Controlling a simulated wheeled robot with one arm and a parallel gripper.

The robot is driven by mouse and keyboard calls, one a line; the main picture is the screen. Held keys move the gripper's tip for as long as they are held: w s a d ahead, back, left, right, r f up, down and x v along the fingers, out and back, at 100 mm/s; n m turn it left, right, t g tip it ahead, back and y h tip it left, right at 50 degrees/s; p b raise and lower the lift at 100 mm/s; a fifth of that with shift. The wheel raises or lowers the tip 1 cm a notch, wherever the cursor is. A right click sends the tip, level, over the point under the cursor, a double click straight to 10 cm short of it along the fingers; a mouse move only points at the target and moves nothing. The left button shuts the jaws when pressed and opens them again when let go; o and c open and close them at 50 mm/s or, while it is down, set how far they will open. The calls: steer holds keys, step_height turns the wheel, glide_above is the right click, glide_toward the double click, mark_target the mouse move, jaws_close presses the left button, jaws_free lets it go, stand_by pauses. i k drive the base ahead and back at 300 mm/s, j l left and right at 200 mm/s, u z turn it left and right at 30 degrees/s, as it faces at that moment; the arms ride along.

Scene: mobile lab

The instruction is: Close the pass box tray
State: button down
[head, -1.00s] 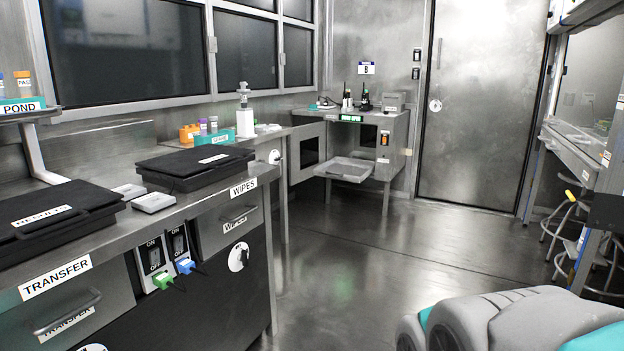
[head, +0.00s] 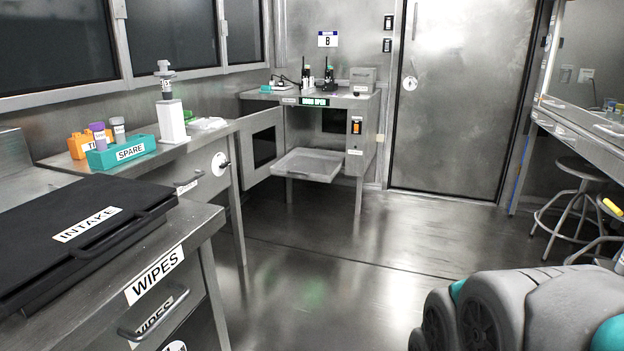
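The pass box (head: 362,160) stands against the back wall, below a sign with the letter B. Its tray (head: 309,165) is pulled out at the front and looks empty. Its door (head: 262,146) is swung open to the left of the tray. A small lit green display (head: 314,101) sits on its top front edge, and an orange switch (head: 356,127) is on its front right. Grey and teal parts of my arm fill the lower right. My gripper's fingers are not in view.
A steel counter with a black INTAKE case (head: 88,236) and a WIPES drawer (head: 156,315) runs along the left. A teal SPARE rack (head: 122,152) stands behind it. Stools (head: 579,207) stand at the right. The floor (head: 318,258) toward the pass box is clear.

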mark_target(322, 166)
steer(key=i+l+z, duration=0.2)
steer(key=i, duration=1.15)
steer(key=i+j+u, duration=0.4)
steer(key=i, duration=0.45)
steer(key=i+j+u, duration=0.2)
steer(key=i, duration=0.25)
steer(key=i+j, duration=0.4)
steer(key=j, duration=0.15)
